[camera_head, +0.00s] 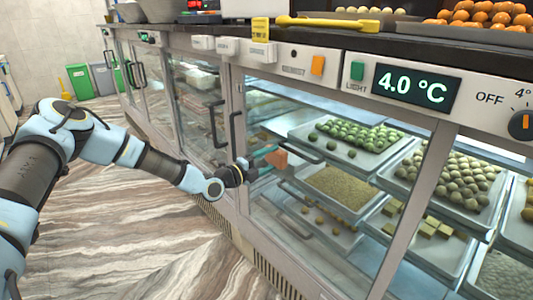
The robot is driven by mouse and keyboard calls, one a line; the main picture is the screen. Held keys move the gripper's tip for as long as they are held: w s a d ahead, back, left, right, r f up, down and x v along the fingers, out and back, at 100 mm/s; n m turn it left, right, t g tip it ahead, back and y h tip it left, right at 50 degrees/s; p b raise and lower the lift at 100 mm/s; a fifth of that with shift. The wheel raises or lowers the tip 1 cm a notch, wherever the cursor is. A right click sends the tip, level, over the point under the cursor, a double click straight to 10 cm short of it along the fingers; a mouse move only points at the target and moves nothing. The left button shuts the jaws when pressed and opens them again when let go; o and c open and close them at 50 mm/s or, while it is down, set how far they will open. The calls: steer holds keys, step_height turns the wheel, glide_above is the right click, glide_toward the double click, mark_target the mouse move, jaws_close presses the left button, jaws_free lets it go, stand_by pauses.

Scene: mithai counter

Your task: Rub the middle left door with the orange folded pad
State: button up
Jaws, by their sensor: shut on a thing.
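My gripper (262,168) is shut on the orange folded pad (279,158), which shows as a small orange patch at the fingertips. The pad is in front of the large glass door (262,215) right of the paired dark handles; I cannot tell whether it touches the glass. The narrower glass door (190,90) to the left of those handles has its own upright dark handle (217,125), and both doors look shut. My arm reaches in from the left, and the pad's far side is hidden.
Trays of sweets (350,135) stand on shelves behind the glass. A yellow tool (340,23) and more trays lie on the dark counter. Green bins (80,82) stand at the far left. The marbled floor (130,235) before the counter is clear.

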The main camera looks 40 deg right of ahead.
mark_target(279, 161)
steer(key=shift+s+r, duration=0.1)
steer(key=shift+s, duration=0.6)
steer(key=shift+s+r+p, duration=0.15)
steer(key=shift+s+p, duration=0.85)
steer(key=shift+p, duration=0.2)
steer(key=shift+s+a+f+p, duration=0.1)
steer(key=shift+s+p, duration=0.2)
steer(key=shift+s, duration=0.1)
steer(key=shift+s+a+f+p, duration=0.1)
steer(key=shift+s+p, duration=0.15)
steer(key=shift+s, duration=0.15)
steer(key=shift+s+r+p, duration=0.15)
steer(key=shift+s+p, duration=0.65)
steer(key=shift+s, duration=0.05)
steer(key=shift+s+f+p, duration=0.2)
steer(key=shift+s+p, duration=0.4)
steer(key=shift+s, duration=0.3)
steer(key=a+p, duration=0.3)
steer(key=a, duration=0.3)
steer(key=shift+w, duration=0.2)
